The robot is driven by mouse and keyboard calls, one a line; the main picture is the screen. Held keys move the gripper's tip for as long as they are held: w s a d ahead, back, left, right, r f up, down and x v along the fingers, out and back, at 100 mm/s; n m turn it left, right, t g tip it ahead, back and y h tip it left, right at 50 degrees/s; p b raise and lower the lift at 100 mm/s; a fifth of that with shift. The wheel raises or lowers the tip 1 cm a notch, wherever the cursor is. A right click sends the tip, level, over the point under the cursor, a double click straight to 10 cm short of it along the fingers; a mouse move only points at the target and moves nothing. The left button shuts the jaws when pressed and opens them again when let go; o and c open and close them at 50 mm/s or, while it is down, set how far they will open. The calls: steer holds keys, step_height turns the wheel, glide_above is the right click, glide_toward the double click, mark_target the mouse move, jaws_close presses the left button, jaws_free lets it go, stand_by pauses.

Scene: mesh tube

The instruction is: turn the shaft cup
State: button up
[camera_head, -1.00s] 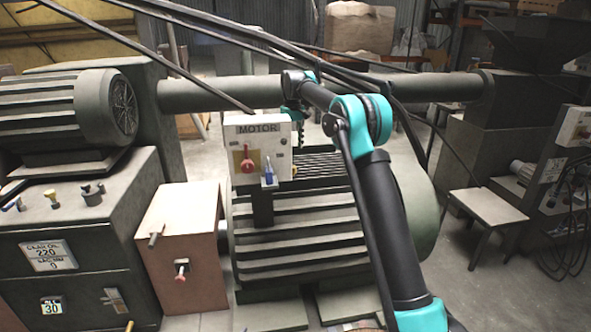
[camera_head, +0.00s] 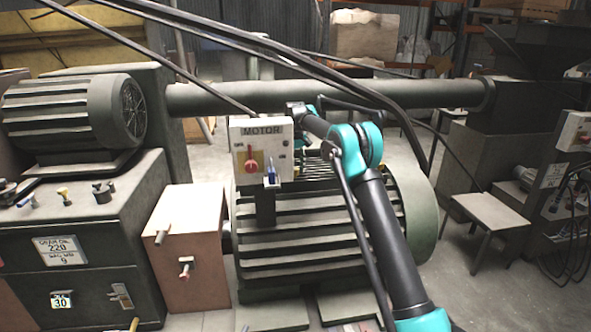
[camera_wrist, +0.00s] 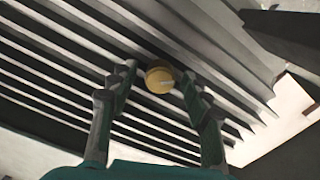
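A small round yellow cap (camera_wrist: 159,79) with a pale mark on its face shows in the wrist view against the fins of the motor. It may be the shaft cup, but I cannot tell for sure. My gripper (camera_wrist: 157,76) is open, with one finger on each side of the cap. Gaps show between the cap and both fingers, and the fingers do not appear to touch it.
The large finned green motor (camera_head: 300,235) lies under my arm. A thick horizontal pipe (camera_head: 230,98) and several dark cables (camera_head: 290,62) cross behind and above. A pinkish box (camera_head: 187,240) and a dark cabinet (camera_head: 90,235) stand at the left.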

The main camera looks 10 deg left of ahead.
jaws_close()
steer(key=m, duration=0.3)
steer(key=shift+m, duration=2.3)
steer(key=shift+w, duration=0.1)
steer(key=shift+o, duration=0.6)
jaws_free()
